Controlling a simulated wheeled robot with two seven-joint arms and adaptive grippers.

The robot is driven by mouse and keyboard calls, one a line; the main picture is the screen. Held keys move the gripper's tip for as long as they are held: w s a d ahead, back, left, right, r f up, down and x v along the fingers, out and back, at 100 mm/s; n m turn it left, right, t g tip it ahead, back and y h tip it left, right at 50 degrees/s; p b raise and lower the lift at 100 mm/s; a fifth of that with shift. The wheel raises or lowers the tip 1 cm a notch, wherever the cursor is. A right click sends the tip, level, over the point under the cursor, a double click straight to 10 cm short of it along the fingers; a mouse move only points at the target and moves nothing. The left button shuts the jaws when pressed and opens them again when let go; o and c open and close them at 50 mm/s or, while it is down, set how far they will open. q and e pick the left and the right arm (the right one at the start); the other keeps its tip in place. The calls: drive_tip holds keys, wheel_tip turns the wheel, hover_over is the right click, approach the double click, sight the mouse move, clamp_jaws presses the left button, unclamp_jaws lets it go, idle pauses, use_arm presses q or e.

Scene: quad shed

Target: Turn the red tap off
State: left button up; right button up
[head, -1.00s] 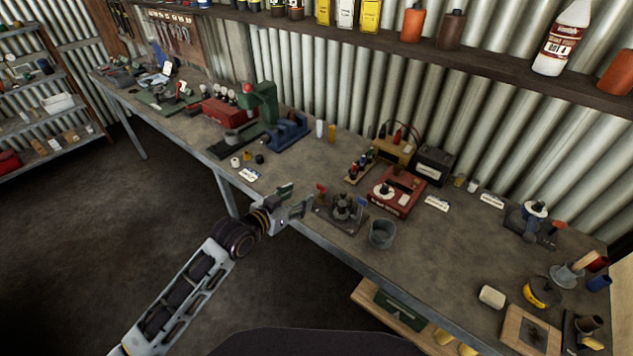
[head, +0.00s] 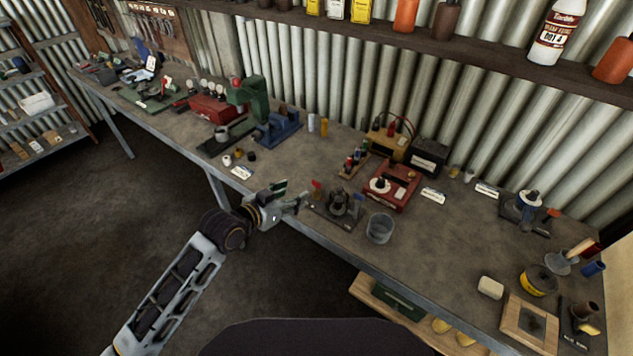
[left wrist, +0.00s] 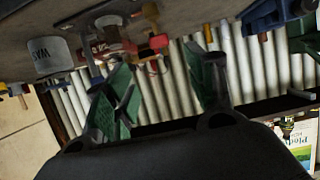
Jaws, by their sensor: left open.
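A small red tap handle (head: 316,186) stands upright on the left side of a dark metal fixture (head: 338,206) at the bench's front edge. A blue handle (head: 358,199) stands on the fixture's right side. My left gripper (head: 292,195) is open and empty, just left of the red handle, with a small gap showing between them. In the left wrist view the green finger pads of my left gripper (left wrist: 168,72) are apart. A red piece (left wrist: 158,42) shows beyond them, but I cannot tell surely that it is the tap. My right gripper is not in view.
A grey bucket (head: 380,228) stands right of the fixture. A red tester box (head: 391,188) sits behind it. A blue vise (head: 279,127) and a green press (head: 250,100) stand farther left. Bare bench lies to the right of the bucket.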

use_arm(q)
drive_tip(key=shift+w, duration=0.15)
idle(0.3)
approach(316, 182)
drive_tip(key=shift+x, duration=1.5)
drive_tip(key=shift+p+x, duration=0.65)
drive_tip(key=shift+x, duration=3.05)
